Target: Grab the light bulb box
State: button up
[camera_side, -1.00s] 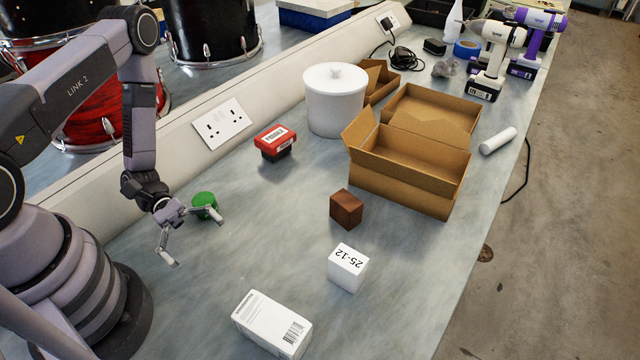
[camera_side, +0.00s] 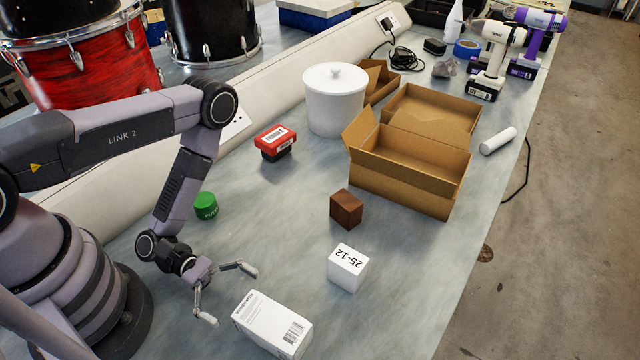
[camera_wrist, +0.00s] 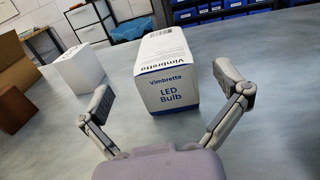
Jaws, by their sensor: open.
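The light bulb box (camera_side: 272,325) is a white carton with a barcode, lying on the bench at the front. In the wrist view the light bulb box (camera_wrist: 168,75) shows "Vimbretta LED Bulb" on the end facing me. My gripper (camera_side: 228,294) is open and empty, just to the left of and behind the box in the side view. In the wrist view the fingers of my gripper (camera_wrist: 165,98) are spread wide, with the box ahead between them and apart from both.
A white cube marked 25-12 (camera_side: 348,268) and a brown block (camera_side: 346,209) stand right of my gripper. A green cylinder (camera_side: 205,206), a red-and-black case (camera_side: 275,143), a white canister (camera_side: 335,105) and an open cardboard box (camera_side: 405,190) are farther back. Bench around the carton is clear.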

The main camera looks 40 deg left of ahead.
aim_at(262, 314)
jog(key=shift+w+d, duration=0.1)
jog(key=shift+d, duration=2.75)
jog(key=c, duration=1.2)
jog(key=shift+r, duration=0.1)
